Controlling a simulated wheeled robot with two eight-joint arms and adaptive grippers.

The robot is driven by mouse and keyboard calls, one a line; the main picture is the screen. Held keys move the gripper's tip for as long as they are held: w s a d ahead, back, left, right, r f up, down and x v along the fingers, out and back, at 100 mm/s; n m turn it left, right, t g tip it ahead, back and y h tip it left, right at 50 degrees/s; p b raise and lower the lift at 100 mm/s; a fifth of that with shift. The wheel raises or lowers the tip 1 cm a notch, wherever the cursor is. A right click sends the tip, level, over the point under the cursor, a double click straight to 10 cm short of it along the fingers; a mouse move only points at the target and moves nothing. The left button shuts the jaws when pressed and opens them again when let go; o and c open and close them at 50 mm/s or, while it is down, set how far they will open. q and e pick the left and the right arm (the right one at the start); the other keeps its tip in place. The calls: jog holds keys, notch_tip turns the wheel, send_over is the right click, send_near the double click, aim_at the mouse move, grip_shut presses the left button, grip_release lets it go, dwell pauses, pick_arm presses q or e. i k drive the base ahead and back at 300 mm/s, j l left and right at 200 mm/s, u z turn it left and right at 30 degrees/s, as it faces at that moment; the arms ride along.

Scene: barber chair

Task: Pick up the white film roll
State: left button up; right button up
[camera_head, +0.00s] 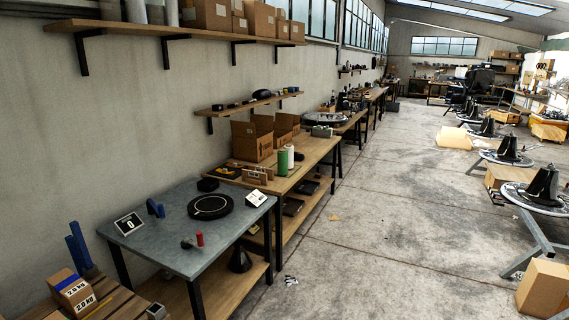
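A white upright roll (290,156), which looks like the white film roll, stands on the wooden workbench (313,158) near the middle of the view. A green roll (283,163) stands right beside it, in front and to its left, and hides part of it. The white roll is small at this distance, so its details are hard to make out. Neither of my grippers shows in the head view.
A grey table (165,235) with a black ring (210,206) stands nearer. Open cardboard boxes (252,140) sit behind the rolls. A high shelf (180,27) carries boxes and pale cylinders. The concrete floor (390,210) to the right of the benches is mostly clear.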

aim_at(289, 147)
jog(key=i+l+z, duration=0.25)
jog(key=i, duration=0.3)
jog(key=i+l+z, duration=0.1)
jog(key=i+z, duration=0.15)
jog(key=i, duration=0.3)
jog(key=i+z, duration=0.2)
jog(key=i, duration=0.85)
jog(key=i+z, duration=0.2)
jog(key=i, duration=0.9)
jog(key=i+u, duration=0.15)
jog(key=i, duration=0.3)
jog(key=i+l+u, duration=0.2)
jog(key=i, duration=0.25)
jog(key=j, duration=0.1)
